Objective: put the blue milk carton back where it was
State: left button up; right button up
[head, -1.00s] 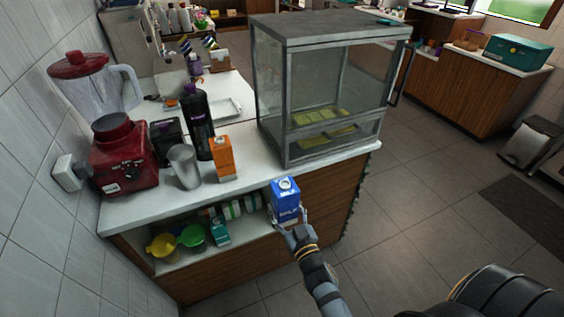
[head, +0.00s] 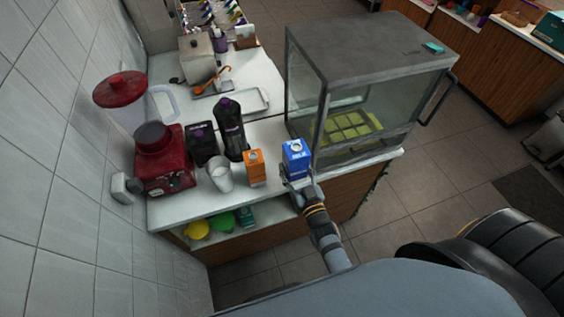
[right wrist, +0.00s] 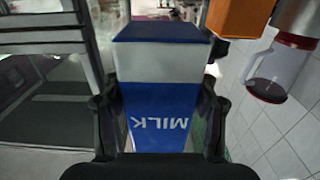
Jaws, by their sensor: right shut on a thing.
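The blue milk carton (head: 295,157) is upright at the counter's front edge, between the orange carton (head: 253,167) and the glass case. I cannot tell whether its base touches the countertop. My right gripper (head: 298,180) is shut on its lower part from the front. In the right wrist view the carton (right wrist: 160,95) sits between both fingers (right wrist: 160,125), with its MILK lettering upside down. The orange carton also shows in that view (right wrist: 238,15). My left gripper is not in view.
The glass display case (head: 355,60) stands close on the right. A metal cup (head: 220,176), a dark bottle (head: 230,130) and a red blender (head: 160,160) stand to the left on the white counter (head: 185,208). Yellow and green bowls (head: 221,222) sit on the shelf below.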

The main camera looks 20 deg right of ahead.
jog(key=w+f+b, duration=0.2)
jog(key=w+b, duration=0.1)
jog(key=w+f+b, duration=0.3)
jog(key=w, duration=0.1)
jog(key=w+f+b, duration=0.3)
jog(key=shift+w, duration=0.3)
jog(key=shift+w+f+b, duration=0.25)
jog(key=shift+w+b, duration=0.05)
jog(key=shift+b, duration=0.15)
jog(key=shift+w+r, duration=0.1)
jog(key=shift+w, duration=0.05)
jog(key=shift+a+f, duration=0.1)
jog(key=shift+f, duration=0.1)
jog(key=f+b, duration=0.4)
jog(key=shift+w+b, duration=0.4)
jog(key=shift+r, duration=0.2)
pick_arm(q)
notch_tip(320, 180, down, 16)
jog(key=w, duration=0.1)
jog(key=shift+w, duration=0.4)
